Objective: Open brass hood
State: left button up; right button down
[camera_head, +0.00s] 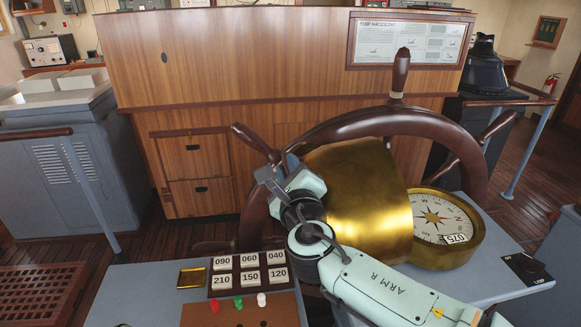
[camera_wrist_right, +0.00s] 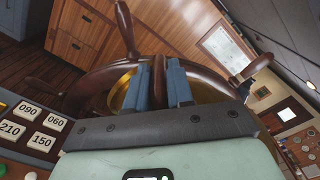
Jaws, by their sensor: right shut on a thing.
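The brass hood (camera_head: 360,200) is a large gold shell in the head view, tilted to the left, with the compass dial (camera_head: 432,217) uncovered at its right. My right gripper (camera_head: 272,172) is at the hood's left side, and my arm crosses in front of the hood's lower part. In the wrist view the two blue-grey fingers (camera_wrist_right: 164,85) stand close together, with gold of the hood (camera_wrist_right: 121,92) beside and behind them. My left gripper is not in view.
A dark wooden steering wheel (camera_head: 425,122) with spokes stands right behind the hood and gripper. Numbered white tiles (camera_head: 250,270), a small brass tray (camera_head: 191,277) and coloured buttons (camera_head: 238,303) lie at the front left. A wooden cabinet (camera_head: 250,60) fills the back.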

jog(key=shift+w+d+f, duration=0.15)
jog(key=shift+d, duration=0.1)
jog(key=c, duration=1.3)
grip_release()
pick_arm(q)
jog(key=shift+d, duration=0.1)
pick_arm(e)
jog(key=shift+o, duration=1)
jog(key=shift+d, duration=0.1)
jog(key=shift+s, duration=0.25)
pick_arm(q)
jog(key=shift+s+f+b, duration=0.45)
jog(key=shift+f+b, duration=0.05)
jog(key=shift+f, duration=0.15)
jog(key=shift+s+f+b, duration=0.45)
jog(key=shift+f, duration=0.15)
pick_arm(e)
jog(key=s+d, duration=0.1)
jog(key=s, duration=1.2)
jog(key=shift+d, duration=0.35)
